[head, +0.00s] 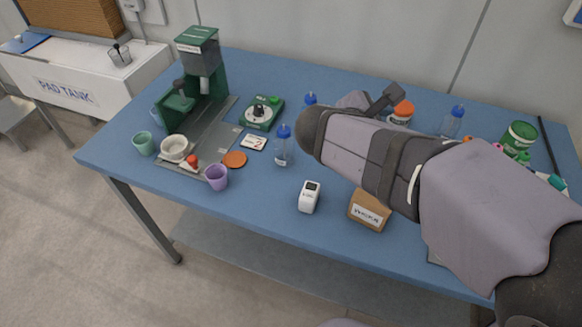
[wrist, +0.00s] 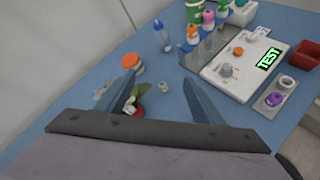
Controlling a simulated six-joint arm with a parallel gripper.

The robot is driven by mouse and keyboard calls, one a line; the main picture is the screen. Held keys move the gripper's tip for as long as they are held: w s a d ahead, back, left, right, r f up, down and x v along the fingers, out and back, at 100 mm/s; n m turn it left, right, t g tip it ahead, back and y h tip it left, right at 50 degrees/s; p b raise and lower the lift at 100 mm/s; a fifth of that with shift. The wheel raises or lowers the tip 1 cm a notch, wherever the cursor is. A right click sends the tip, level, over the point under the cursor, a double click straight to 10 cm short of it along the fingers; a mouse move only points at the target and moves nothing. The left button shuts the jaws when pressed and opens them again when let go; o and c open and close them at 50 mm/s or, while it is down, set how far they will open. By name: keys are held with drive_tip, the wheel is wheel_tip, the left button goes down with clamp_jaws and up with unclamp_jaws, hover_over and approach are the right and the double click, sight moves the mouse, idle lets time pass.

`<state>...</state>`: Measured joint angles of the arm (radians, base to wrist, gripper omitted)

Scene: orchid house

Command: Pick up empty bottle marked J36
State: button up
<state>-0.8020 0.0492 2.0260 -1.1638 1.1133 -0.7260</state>
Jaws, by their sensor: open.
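Three clear bottles with blue caps stand on the blue table in the head view: one at the centre (head: 283,150), one behind it (head: 310,100) partly hidden by my arm, and one at the back right (head: 450,124). The wrist view shows one blue-capped bottle (wrist: 162,38) beyond my fingers. No J36 marking is readable on any bottle. My gripper (wrist: 160,79) is open, with no bottle between its fingers. In the head view my arm hides most of it; a dark part of it (head: 385,98) shows near the orange-lidded jar.
In the wrist view, an orange-lidded jar (wrist: 132,64), a small grey piece (wrist: 164,87) and a green-and-red item (wrist: 138,98) lie near my fingers. A white panel with a TEST display (wrist: 230,68) is at right. A green machine (head: 203,65) stands on the table (head: 250,205).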

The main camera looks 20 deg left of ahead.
drive_tip(key=a+r+n+t+y+b, duration=0.1)
drive_tip(key=a+n+t+y+b, duration=0.35)
drive_tip(key=a, duration=0.95)
wheel_tip(320, 180, up, 2)
drive_tip(key=n+t+y+b, duration=0.2)
drive_tip(key=n+t+b, duration=0.2)
drive_tip(key=n, duration=0.4)
hover_over(280, 154)
drive_tip(key=s, duration=0.1)
drive_tip(key=shift+g, duration=0.35)
drive_tip(key=f, duration=1.6)
drive_tip(key=shift+w+f+p, duration=0.2)
drive_tip(key=shift+f+p, duration=0.2)
drive_tip(key=shift+w+p, duration=0.4)
drive_tip(key=shift+w, duration=3.3)
drive_tip(key=c, duration=1.1)
